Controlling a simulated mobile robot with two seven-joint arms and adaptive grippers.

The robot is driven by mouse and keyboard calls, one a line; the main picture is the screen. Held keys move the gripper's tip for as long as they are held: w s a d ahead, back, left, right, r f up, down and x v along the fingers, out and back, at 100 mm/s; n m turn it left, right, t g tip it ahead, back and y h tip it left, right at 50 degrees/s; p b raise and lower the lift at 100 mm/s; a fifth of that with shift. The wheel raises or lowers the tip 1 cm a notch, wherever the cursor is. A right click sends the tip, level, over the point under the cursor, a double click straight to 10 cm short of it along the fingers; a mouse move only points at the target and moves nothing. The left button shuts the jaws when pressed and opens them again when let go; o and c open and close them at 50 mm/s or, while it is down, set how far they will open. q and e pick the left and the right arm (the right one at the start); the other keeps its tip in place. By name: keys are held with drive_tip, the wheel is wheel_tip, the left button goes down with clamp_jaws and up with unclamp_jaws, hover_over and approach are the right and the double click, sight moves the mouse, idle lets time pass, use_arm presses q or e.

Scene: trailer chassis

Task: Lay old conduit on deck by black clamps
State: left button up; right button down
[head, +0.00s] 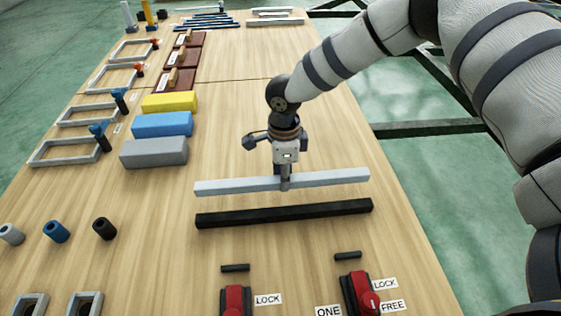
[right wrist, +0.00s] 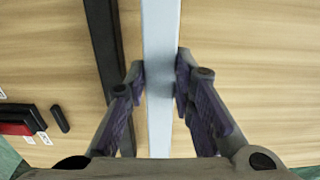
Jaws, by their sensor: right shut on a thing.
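A long light grey bar (head: 235,186), which looks like the conduit, runs left to right over the wooden deck. My right gripper (head: 286,184) is shut on its middle from above. In the right wrist view the two fingers (right wrist: 160,80) press on both sides of the bar (right wrist: 161,30). A black bar (head: 285,213) lies nearly parallel on the near side, apart from the grey one. Two red clamps with black bases, one at left (head: 235,300) and one at right (head: 361,292), stand at the near edge of the view. My left gripper is out of view.
Short black strips (head: 235,268) (head: 347,255) lie behind the clamps. Yellow (head: 170,101), blue (head: 162,124) and grey (head: 154,152) blocks sit to the left. Small cylinders (head: 104,228) stand at the left. Labels lie by the clamps. The deck's right edge is near the bars' right ends.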

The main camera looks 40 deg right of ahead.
drive_tip(key=shift+w+d+f, duration=0.15)
drive_tip(key=shift+w+f, duration=0.15)
drive_tip(key=shift+f, duration=0.05)
wheel_tip(320, 180, down, 4)
drive_tip(key=shift+w+d+r+b, duration=0.15)
drive_tip(key=shift+r+b, duration=0.1)
drive_tip(key=shift+b, duration=0.3)
drive_tip(key=shift+r, duration=0.15)
drive_tip(key=c, duration=1.8)
unclamp_jaws()
drive_tip(key=shift+f, duration=0.25)
drive_tip(key=o, duration=0.4)
drive_tip(key=shift+o, duration=0.2)
